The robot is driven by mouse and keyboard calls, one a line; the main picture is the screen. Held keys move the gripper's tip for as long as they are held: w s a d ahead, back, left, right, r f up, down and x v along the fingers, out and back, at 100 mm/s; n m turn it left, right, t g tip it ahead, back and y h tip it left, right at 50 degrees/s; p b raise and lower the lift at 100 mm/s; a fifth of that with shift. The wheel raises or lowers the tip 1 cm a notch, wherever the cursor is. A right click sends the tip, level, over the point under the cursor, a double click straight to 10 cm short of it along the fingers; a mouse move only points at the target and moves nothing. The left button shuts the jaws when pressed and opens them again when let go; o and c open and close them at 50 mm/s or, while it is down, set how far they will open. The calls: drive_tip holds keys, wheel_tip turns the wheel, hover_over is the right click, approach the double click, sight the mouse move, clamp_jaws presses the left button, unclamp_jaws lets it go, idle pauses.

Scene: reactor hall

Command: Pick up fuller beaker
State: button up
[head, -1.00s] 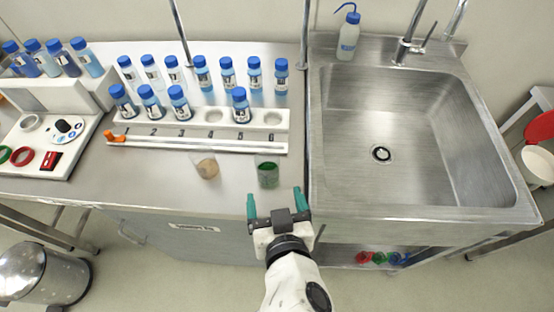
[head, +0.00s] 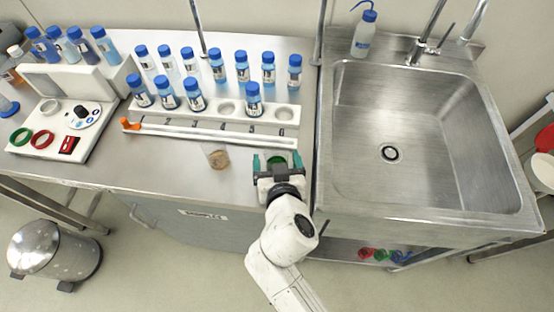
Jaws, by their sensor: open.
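A small clear beaker with brown contents (head: 218,158) stands on the steel bench, left of my gripper. A second beaker with green contents (head: 280,158) stands to its right. In the earlier view, the green filling looks higher than the brown. My gripper (head: 277,158) is open, its teal fingers on either side of the green beaker. The gripper body hides most of that beaker, so I cannot tell whether the fingers touch it.
A white numbered rack (head: 215,125) with several blue-capped bottles lies behind the beakers. An orange-tipped piece (head: 131,125) is at its left end. A steel sink (head: 420,150) is on the right. The bench between the brown beaker and the white device (head: 62,128) is clear.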

drive_tip(key=shift+c, duration=0.2)
drive_tip(key=c, duration=1.1)
drive_tip(key=shift+o, duration=0.2)
drive_tip(key=shift+r, duration=0.1)
